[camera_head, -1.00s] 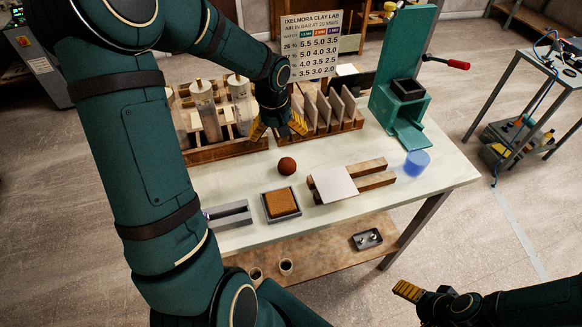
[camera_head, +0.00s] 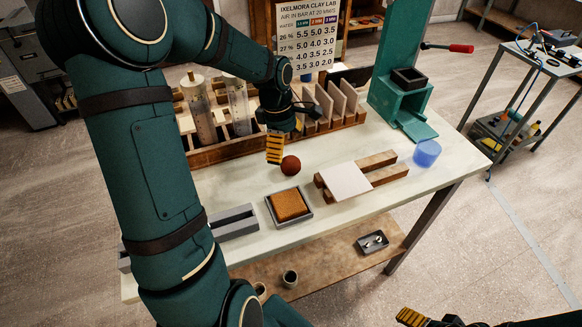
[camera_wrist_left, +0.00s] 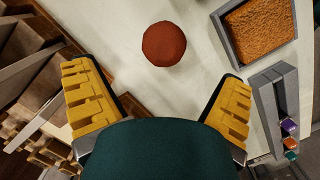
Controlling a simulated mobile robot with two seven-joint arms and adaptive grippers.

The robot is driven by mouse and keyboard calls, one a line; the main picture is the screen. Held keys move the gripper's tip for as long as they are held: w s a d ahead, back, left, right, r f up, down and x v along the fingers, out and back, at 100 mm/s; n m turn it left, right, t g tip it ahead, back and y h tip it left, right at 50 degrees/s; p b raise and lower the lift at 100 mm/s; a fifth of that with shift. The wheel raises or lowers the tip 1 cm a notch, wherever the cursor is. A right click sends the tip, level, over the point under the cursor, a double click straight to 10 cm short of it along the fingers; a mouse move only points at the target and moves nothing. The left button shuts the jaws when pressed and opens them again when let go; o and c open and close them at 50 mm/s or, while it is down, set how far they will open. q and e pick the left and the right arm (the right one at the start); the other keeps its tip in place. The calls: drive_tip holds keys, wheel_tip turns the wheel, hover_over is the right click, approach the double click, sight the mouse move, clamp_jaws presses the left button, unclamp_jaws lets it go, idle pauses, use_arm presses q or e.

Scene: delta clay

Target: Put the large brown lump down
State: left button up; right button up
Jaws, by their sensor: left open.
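The large brown lump (camera_head: 290,165) is a round reddish-brown ball resting on the pale table top (camera_head: 240,175). In the left wrist view the lump (camera_wrist_left: 164,44) sits on the bare table, ahead of and between the yellow fingers, with clear space around it. My left gripper (camera_head: 275,148) is open and empty, just behind and left of the lump in the head view; the wrist view shows its spread fingers (camera_wrist_left: 158,100). It does not touch the lump there. My right gripper (camera_head: 412,317) shows only partly at the bottom edge, away from the table; its opening cannot be made out.
A grey tray with an orange-brown slab (camera_head: 289,204) lies in front of the lump. Wooden racks (camera_head: 225,147) line the back.

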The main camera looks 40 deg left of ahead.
sight(289, 159)
use_arm(q)
drive_tip(key=shift+d+f+b, duration=0.25)
drive_tip(key=shift+f, duration=0.85)
drive_tip(key=shift+d+f+b, duration=0.25)
drive_tip(key=shift+f+b, duration=0.05)
drive_tip(key=shift+f, duration=0.75)
drive_tip(key=shift+d+f+b, duration=0.25)
drive_tip(key=shift+f, duration=0.85)
drive_tip(key=c, duration=1.4)
